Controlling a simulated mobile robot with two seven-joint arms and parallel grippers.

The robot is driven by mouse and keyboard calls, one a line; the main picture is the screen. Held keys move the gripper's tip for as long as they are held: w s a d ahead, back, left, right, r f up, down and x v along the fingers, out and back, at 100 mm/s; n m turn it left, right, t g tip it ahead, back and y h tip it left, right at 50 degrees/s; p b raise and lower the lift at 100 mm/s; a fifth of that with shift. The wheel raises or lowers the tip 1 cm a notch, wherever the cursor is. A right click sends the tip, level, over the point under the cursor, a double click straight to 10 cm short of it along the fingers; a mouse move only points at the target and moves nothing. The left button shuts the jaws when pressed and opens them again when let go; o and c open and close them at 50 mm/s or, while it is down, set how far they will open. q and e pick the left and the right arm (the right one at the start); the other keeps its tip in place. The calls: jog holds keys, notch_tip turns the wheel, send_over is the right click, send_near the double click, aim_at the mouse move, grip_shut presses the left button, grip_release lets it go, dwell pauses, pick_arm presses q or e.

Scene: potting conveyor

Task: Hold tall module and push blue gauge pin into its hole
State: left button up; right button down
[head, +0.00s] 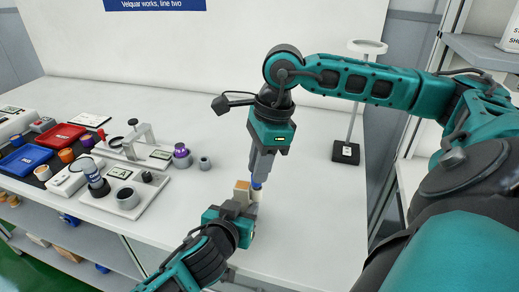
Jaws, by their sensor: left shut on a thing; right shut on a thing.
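The tall module (256,196) is a small pale upright block above the white table, partly hidden by my grippers. My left gripper (246,198) comes from below and is shut on it. The blue gauge pin (257,184) shows as a short blue piece at the top of the module. My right gripper (259,174) points down from above and is shut on the pin, hiding its upper part. The pin's lower end is at the module's top; I cannot tell how deep it sits. The hole is hidden.
To the left stand a grey fixture plate with a cup (126,198), a dark blue-and-white cylinder (95,178), a purple-topped part (181,151) and a small grey ring (205,163). Red (60,137) and blue (24,158) trays lie farther left. A lamp stand (346,152) is behind right. Table around the grippers is clear.

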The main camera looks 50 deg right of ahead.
jog(key=shift+f, duration=0.45)
jog(key=c, duration=0.9)
grip_release()
jog(key=v, duration=1.2)
pick_arm(q)
jog(key=o, duration=1)
